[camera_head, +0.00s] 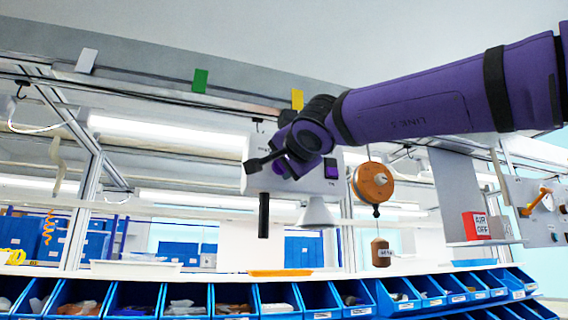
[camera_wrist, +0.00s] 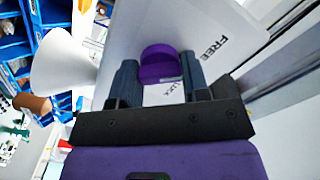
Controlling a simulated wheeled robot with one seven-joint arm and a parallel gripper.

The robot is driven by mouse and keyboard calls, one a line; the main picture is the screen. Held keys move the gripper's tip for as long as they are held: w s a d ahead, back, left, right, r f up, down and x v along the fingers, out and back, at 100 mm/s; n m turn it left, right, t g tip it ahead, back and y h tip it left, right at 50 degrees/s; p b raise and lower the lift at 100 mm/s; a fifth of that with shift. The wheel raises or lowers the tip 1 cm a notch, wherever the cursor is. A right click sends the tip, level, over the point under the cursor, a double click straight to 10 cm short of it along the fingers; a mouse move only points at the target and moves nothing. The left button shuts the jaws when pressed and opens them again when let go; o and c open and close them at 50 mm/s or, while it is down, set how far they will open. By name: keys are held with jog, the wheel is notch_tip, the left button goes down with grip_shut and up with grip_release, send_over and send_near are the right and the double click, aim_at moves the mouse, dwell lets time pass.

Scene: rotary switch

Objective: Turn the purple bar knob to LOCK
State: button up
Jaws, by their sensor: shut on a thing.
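The purple bar knob (camera_wrist: 160,65) sits on a white panel (camera_wrist: 222,75) in the wrist view, showing as a rounded purple block. My gripper (camera_wrist: 159,77) has its two dark blue fingers on either side of the knob, shut on it. The word FREE (camera_wrist: 208,45) is printed on the panel to the upper right of the knob. A second label (camera_wrist: 172,89) near the right finger is partly covered and not readable. In the head view, the white panel (camera_head: 250,181) is partly behind my purple wrist, and I cannot make out my fingertips there.
A white funnel (camera_head: 318,213) hangs below the panel, and a black handle (camera_head: 263,215) is to its left. An orange pulley (camera_head: 373,183) with a hanging brown weight (camera_head: 381,252) is to the right. Blue bins (camera_head: 235,298) line the bench below.

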jog(key=m, duration=0.8)
jog(key=shift+m, duration=0.3)
jog(key=m, duration=0.4)
jog(key=shift+m, duration=0.3)
jog(key=shift+f+m, duration=0.1)
jog(key=shift+m, duration=1.7)
jog(key=o, duration=0.9)
jog(key=shift+s, duration=0.1)
